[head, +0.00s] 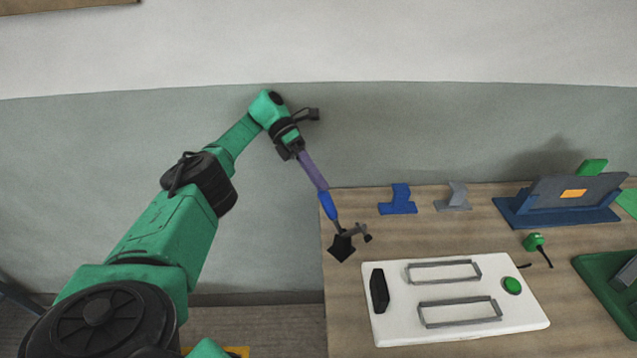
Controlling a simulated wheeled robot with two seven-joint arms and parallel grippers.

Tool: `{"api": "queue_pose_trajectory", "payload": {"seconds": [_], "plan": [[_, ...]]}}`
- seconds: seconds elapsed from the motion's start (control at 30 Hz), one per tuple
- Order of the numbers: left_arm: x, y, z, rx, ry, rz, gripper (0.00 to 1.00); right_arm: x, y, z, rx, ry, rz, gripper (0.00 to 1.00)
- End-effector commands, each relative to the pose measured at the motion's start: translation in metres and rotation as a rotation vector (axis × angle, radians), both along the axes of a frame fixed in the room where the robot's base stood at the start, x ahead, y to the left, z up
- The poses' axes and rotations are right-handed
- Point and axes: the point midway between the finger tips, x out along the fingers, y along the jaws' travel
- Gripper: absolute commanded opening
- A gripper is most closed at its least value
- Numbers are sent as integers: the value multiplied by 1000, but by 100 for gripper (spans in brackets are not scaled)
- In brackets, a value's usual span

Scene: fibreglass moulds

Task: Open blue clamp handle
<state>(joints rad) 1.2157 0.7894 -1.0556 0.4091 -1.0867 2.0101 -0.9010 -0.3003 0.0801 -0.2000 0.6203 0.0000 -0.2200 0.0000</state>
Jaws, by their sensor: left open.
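The clamp (343,246) is dark and sits at the left edge of the wooden table. Its handle (328,205) is a long bar, blue in its lower part and purple higher up. The handle stands raised and leans to the upper left. My left gripper (296,151) is open at the handle's upper end, pointing down at it. The fingertips are small and dark, so I cannot tell whether they touch the handle or stand around it. My right gripper is not in view.
On the table (345,290) lies a white board (400,325) with two grey frames and a green button (512,285). Behind it stand a blue block (398,200), a grey block (455,197) and a blue stand (520,213) with a grey panel. A green tray (605,290) is at right.

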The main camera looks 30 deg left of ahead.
Motion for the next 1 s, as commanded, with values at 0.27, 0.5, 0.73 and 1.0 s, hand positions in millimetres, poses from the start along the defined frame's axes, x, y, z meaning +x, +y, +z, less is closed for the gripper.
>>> {"api": "queue_pose_trajectory", "payload": {"seconds": [0.27,0.5,0.73,1.0], "plan": [[0,0,63,0,-2,-1,63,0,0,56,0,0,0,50],[1,0,107,0,-1,-1,63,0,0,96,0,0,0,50],[1,0,134,-2,-1,0,63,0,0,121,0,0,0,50],[1,0,135,-2,-1,0,63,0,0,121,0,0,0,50]]}}
